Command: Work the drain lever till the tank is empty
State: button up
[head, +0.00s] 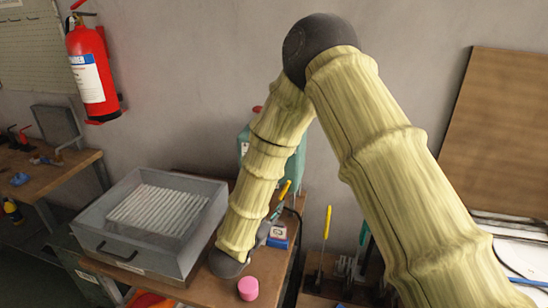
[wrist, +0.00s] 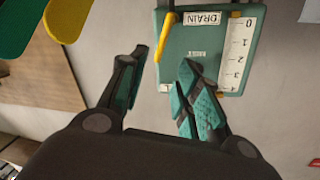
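The teal tank (wrist: 205,45) fills the upper middle of the wrist view, with a white DRAIN label (wrist: 202,18) and a numbered scale (wrist: 240,50) marked 0 to 4. A yellow marker shows near the 0. A yellow bar, seemingly the drain lever (wrist: 171,38), stands at the tank's left edge beside the label. My gripper (wrist: 163,58) is open and empty, its teal-padded fingers apart. The bar shows between the fingertips in the picture; I see no contact. The right finger overlaps the tank's lower part. In the head view the tank (head: 243,140) is mostly hidden behind my arm.
A grey tray (head: 135,258) with white ribbed contents stands on the wooden bench left of my arm. A pink cylinder (head: 248,288) sits near the bench's front. A red extinguisher (head: 92,75) hangs on the wall. Upright tools stand right of the bench.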

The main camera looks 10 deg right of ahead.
jog(key=w+d+r+m+g+p, duration=0.2)
jog(key=d+g+p, duration=0.2)
jog(key=g, duration=0.1)
jog(key=m+g+y+p, duration=0.4)
jog(key=g+y+p, duration=0.1)
jog(key=g+y, duration=0.1)
send_near(286, 188)
jog(key=p+x, duration=0.1)
jog(key=x, duration=0.2)
jog(key=p+x, duration=0.1)
jog(key=x, duration=0.3)
jog(key=p+x, duration=0.1)
jog(key=x, duration=0.2)
jog(key=shift+w+d+f+p, duration=0.1)
jog(key=shift+w+f+p, duration=0.1)
jog(key=shift+w+p, duration=0.2)
jog(key=shift+c, duration=0.2)
grip_shut()
